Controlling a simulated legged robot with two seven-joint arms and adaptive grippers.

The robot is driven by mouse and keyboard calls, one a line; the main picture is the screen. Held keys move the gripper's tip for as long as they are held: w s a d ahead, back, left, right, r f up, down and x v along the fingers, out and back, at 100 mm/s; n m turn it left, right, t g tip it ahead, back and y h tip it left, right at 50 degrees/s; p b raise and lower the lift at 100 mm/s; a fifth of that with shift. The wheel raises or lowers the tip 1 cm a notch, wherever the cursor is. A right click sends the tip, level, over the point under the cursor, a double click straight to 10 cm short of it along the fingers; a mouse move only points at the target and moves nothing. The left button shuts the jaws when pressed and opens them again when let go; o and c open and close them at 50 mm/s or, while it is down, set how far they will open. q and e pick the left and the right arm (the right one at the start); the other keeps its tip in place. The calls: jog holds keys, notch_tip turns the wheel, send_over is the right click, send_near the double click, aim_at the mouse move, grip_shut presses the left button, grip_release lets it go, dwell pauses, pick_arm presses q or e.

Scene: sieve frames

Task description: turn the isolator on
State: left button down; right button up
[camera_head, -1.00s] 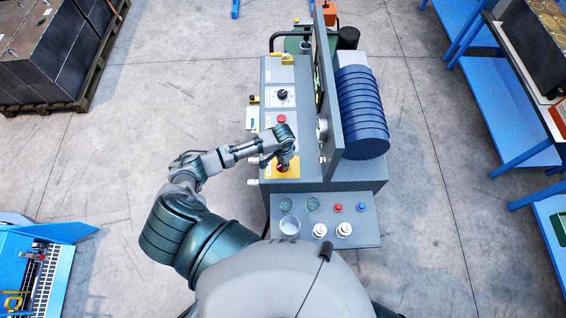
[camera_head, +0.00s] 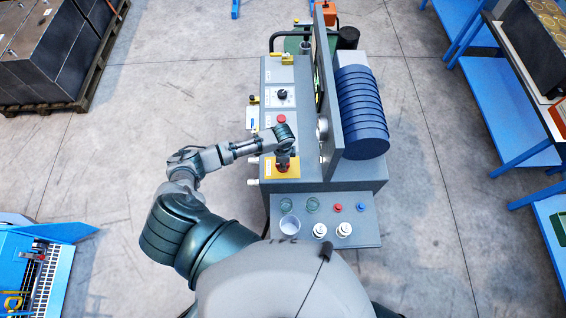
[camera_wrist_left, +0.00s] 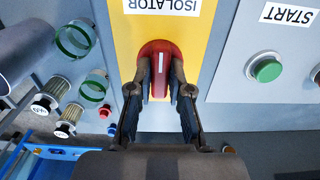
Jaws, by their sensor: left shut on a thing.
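The isolator is a red rotary handle (camera_wrist_left: 160,66) with a white pointer line, on a yellow plate (camera_wrist_left: 197,50) lettered ISOLATOR. In the left wrist view the pointer line runs up and down the picture. My left gripper (camera_wrist_left: 160,92) is shut on the handle, one dark finger on each side. In the head view the yellow plate (camera_head: 292,172) lies at the near end of the grey panel. My left gripper (camera_head: 283,163) reaches down onto it and partly hides the red handle. My right gripper is out of view.
A green START button (camera_wrist_left: 267,69) sits beside the isolator plate. A red button (camera_head: 281,118) and a black dial (camera_head: 282,94) lie farther along the panel. An upright grey plate (camera_head: 334,100) stands close on the right. A near shelf (camera_head: 362,225) holds jars and glass rings.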

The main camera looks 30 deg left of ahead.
pick_arm(q)
jog(key=shift+w, duration=0.1)
dwell(0.3)
jog(key=c, duration=1.1)
grip_release()
jog(key=shift+a, duration=0.1)
notch_tip(320, 180, up, 12)
jog(key=shift+f, duration=0.1)
